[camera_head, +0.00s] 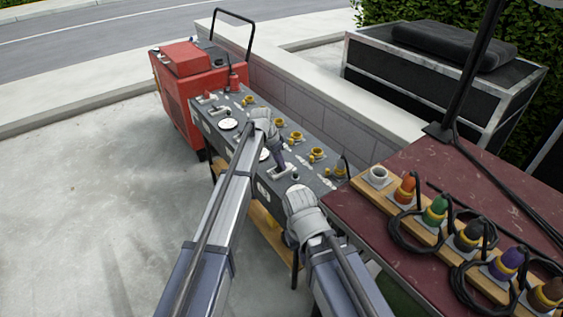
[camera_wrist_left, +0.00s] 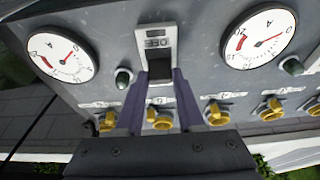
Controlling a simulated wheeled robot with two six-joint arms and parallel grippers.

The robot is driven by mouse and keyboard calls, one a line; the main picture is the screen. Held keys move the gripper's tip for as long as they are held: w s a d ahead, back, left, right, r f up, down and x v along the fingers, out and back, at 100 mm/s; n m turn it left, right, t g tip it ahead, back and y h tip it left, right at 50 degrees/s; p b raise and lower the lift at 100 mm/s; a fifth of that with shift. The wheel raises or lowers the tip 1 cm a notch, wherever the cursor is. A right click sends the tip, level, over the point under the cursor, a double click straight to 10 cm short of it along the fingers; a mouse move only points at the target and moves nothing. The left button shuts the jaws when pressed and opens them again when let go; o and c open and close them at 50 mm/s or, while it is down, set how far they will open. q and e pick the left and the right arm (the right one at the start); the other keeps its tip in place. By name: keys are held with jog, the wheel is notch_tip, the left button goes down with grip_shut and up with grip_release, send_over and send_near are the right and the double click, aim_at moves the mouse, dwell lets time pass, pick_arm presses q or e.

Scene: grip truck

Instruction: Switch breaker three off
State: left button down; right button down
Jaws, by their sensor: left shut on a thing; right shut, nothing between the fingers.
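A dark grey distribution panel (camera_head: 250,110) with a row of breakers, round gauges and yellow sockets runs diagonally across the head view. My left gripper (camera_head: 281,157) is low over the panel. In the left wrist view its two fingers (camera_wrist_left: 160,84) are closed on a dark breaker lever (camera_wrist_left: 160,68). The lever sits in a pale plate (camera_wrist_left: 156,42) marked OFF, between two ammeters. No breaker number is readable. My right gripper (camera_head: 297,190) is shut and empty, beside the near end of the panel; its fingertips are hard to make out.
A red generator (camera_head: 188,78) stands at the panel's far end. A dark red table (camera_head: 405,160) with a wooden strip of coloured connectors and black cables is at the right. A low block wall (camera_head: 320,110) runs behind. Open concrete lies left.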

aim_at(279, 167)
pick_arm(q)
jog(key=shift+s+a+f+t+h+b, duration=0.25)
jog(key=shift+s+a+t+h+b, duration=0.1)
jog(key=shift+s+h, duration=0.1)
jog(key=t+h+b, duration=0.1)
jog(key=b, duration=0.1)
jog(key=a+t+h+b, duration=0.1)
jog(key=h+b, duration=0.1)
jog(key=s+f+t+h+b, duration=0.1)
jog(key=b, duration=0.2)
jog(key=shift+a, duration=0.3)
jog(key=shift+s+a+r+t+h+b, duration=0.15)
jog(key=shift+t+h+b, duration=0.5)
jog(key=shift+b, duration=0.4)
jog(key=c, duration=0.5)
grip_release()
